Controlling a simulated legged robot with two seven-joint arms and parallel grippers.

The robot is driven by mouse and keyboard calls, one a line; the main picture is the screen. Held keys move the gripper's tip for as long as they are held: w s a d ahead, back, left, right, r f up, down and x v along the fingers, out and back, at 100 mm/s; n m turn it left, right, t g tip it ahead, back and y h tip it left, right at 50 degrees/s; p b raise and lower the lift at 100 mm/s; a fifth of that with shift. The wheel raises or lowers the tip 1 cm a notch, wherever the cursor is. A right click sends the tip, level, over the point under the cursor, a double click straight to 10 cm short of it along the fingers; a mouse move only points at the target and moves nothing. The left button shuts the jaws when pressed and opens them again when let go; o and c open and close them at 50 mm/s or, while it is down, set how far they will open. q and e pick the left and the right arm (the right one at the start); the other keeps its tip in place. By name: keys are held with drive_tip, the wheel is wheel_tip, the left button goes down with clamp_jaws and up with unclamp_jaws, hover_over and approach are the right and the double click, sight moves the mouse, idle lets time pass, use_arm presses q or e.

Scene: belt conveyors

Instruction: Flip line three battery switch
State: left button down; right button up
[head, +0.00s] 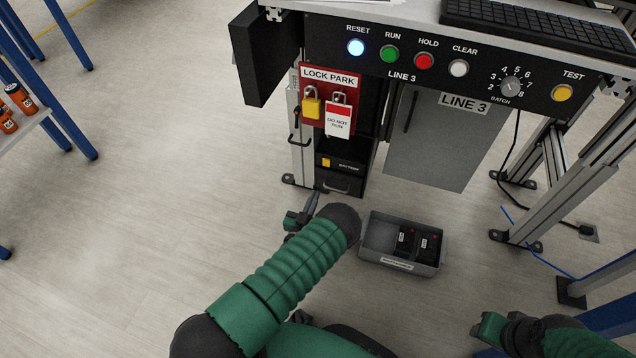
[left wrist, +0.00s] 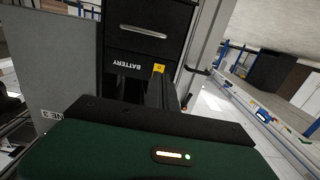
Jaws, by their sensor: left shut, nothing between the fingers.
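The line 3 station has a black battery panel (head: 345,166) low in its open bay, with a small yellow switch (head: 326,162) at its left end. The switch (left wrist: 158,68) also shows in the left wrist view, beside the upside-down BATTERY lettering. My left gripper (head: 312,199) is shut and empty, in front of and below the panel in the head view. In the wrist view its dark fingers (left wrist: 160,92) point toward the switch; I cannot tell whether they touch it. My right gripper (head: 488,326) is at the bottom right, its fingers unclear.
A red lock board (head: 315,77) with a yellow padlock (head: 312,106) and a white tag (head: 338,121) hangs above the battery panel. A grey door (head: 440,145) is on its right. A grey bin (head: 373,240) with black batteries (head: 428,246) sits on the floor.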

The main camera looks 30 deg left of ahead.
use_arm(q)
drive_tip(key=v, duration=0.2)
drive_tip(key=p+v, duration=0.1)
drive_tip(key=shift+s+d+f, duration=0.1)
drive_tip(key=shift+s+f, duration=0.15)
drive_tip(key=shift+s, duration=0.1)
drive_tip(key=w+r+n+g+y+p, duration=0.1)
drive_tip(key=w+r+n+g, duration=0.1)
drive_tip(key=w+r+g, duration=0.25)
drive_tip(key=d+r+g+h+p, duration=0.1)
drive_tip(key=d+r+g+h, duration=0.1)
drive_tip(key=d+r+g, duration=0.35)
drive_tip(key=s+d+r+m+g+h+p, duration=0.15)
drive_tip(key=s+d+r, duration=0.25)
drive_tip(key=s+r, duration=0.5)
drive_tip(key=s+d+r+m+g+h, duration=0.2)
drive_tip(key=s+d+r+m+g, duration=0.3)
drive_tip(key=s, duration=0.6)
wheel_tip(320, 180, up, 39)
drive_tip(key=a+n+t+p, duration=0.1)
drive_tip(key=n+p, duration=0.1)
drive_tip(key=p, duration=3.6)
drive_tip(key=shift+s+t, duration=0.35)
